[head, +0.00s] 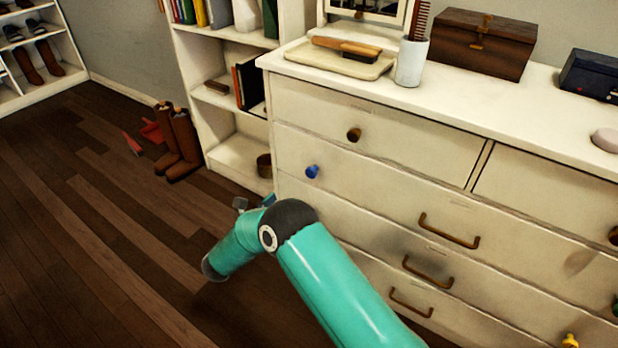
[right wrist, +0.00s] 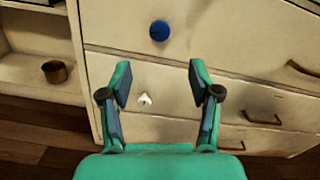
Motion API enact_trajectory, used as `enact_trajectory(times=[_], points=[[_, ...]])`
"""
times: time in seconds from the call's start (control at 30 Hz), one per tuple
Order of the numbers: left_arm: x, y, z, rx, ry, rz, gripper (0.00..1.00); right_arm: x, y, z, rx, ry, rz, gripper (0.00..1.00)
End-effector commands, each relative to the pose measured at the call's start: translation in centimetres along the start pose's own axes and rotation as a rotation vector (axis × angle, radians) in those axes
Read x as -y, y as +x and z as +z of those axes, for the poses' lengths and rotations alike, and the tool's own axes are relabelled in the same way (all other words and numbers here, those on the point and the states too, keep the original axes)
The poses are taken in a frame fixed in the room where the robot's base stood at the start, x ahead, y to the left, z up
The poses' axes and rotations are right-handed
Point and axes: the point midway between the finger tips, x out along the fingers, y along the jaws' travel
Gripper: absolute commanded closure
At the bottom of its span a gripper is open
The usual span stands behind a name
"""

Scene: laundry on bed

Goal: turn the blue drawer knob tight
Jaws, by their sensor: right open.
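The blue knob (head: 312,171) sits near the left end of the dresser's second drawer row. In the right wrist view the blue knob (right wrist: 159,31) is seen nearly face on, above the gap between my right fingertips. My right gripper (right wrist: 158,82) is open and empty, its two fingers apart and not touching the knob. In the head view my right gripper (head: 253,203) is mostly hidden behind its own arm, low and to the left of the knob. The white dresser (head: 380,185) carries the knob on its front. My left gripper is not in view.
A brown knob (head: 354,134) is on the drawer above. Brown bar handles (head: 449,231) are to the right, and a yellow knob (head: 570,341) is lower right. A bookshelf (head: 235,150) stands left of the dresser. Brown boots (head: 180,145) are on the open floor.

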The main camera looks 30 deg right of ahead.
Motion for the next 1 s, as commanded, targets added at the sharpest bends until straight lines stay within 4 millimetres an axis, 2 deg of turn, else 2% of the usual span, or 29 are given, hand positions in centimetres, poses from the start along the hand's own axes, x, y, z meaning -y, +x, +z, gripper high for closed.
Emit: enact_trajectory(times=[0.4, 0.6, 0.8, 1.0], points=[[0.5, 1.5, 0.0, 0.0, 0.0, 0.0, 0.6, 0.1, 8.8, -0.4, -0.004, 0.001, -0.005, 0.38], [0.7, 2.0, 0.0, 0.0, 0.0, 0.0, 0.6, 0.1, 12.5, -0.3, -0.003, 0.002, -0.003, 0.38], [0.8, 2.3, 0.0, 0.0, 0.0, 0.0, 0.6, 0.0, 14.4, -0.2, -0.003, 0.002, -0.001, 0.38], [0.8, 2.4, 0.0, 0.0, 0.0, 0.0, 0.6, 0.0, 14.8, -0.2, -0.003, 0.0, 0.001, 0.38]])
